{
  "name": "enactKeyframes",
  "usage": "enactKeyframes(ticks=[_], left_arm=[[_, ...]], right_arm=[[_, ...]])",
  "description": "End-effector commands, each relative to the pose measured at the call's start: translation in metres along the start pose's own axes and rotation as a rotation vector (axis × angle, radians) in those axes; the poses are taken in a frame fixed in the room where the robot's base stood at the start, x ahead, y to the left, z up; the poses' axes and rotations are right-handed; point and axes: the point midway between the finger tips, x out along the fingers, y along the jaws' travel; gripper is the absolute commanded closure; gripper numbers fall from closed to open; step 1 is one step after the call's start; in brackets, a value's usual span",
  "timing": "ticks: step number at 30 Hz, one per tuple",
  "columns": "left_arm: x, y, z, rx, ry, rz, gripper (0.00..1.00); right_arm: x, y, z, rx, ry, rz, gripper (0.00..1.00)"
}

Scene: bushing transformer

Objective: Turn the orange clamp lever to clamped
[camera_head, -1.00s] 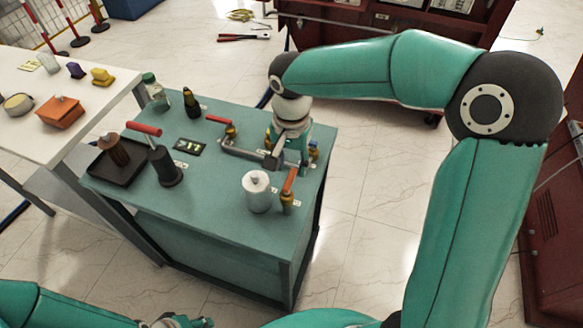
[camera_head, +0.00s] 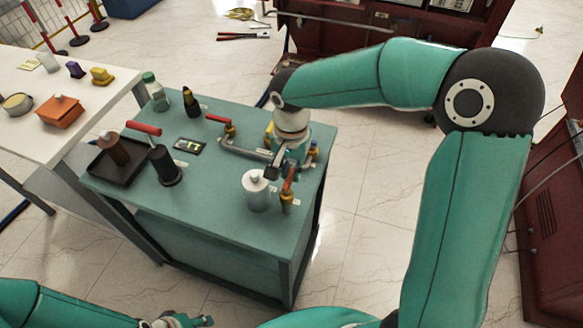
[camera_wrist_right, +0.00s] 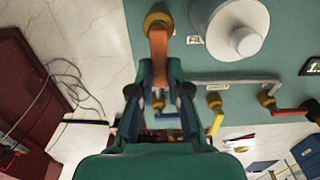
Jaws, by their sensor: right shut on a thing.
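The orange clamp lever (camera_head: 289,178) stands on a brass fitting (camera_head: 287,199) near the right edge of the teal bench. In the right wrist view the orange lever (camera_wrist_right: 158,46) runs from its brass pivot at the top down between my fingers. My right gripper (camera_wrist_right: 159,70) is shut on it; in the head view the right gripper (camera_head: 281,172) is partly hidden by my own wrist. My left gripper (camera_head: 180,321) is at the bottom edge, away from the bench, and its fingers are too cut off to judge.
A silver cylinder (camera_head: 256,190) stands just left of the lever. A grey pipe with a red lever (camera_head: 217,119) lies behind. Yellow (camera_wrist_right: 215,121) and blue (camera_wrist_right: 168,119) levers sit close to my fingers. A red-handled dark cylinder (camera_head: 163,166), tray and bottles occupy the bench's left side.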

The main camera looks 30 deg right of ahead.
Motion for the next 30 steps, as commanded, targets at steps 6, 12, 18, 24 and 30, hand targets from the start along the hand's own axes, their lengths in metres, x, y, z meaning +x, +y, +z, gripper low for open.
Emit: enactKeyframes(ticks=[6, 12, 18, 24, 30], left_arm=[[0.001, 0.000, 0.000, 0.000, 0.000, 0.000, 0.60], [0.003, -0.001, 0.000, 0.000, 0.000, 0.000, 0.60], [0.006, -0.002, 0.000, 0.000, 0.000, 0.000, 0.60], [0.009, -0.003, 0.000, 0.000, 0.000, 0.000, 0.60], [0.011, -0.004, 0.000, 0.000, 0.000, 0.000, 0.60]], right_arm=[[0.000, -0.001, 0.000, -0.020, 0.000, -0.001, 1.00], [0.001, -0.004, 0.001, -0.094, -0.001, 0.000, 1.00], [0.001, -0.009, 0.001, -0.233, 0.000, -0.001, 1.00], [0.001, -0.015, 0.003, -0.416, 0.000, -0.001, 1.00], [0.000, -0.020, 0.006, -0.607, 0.001, -0.001, 1.00]])
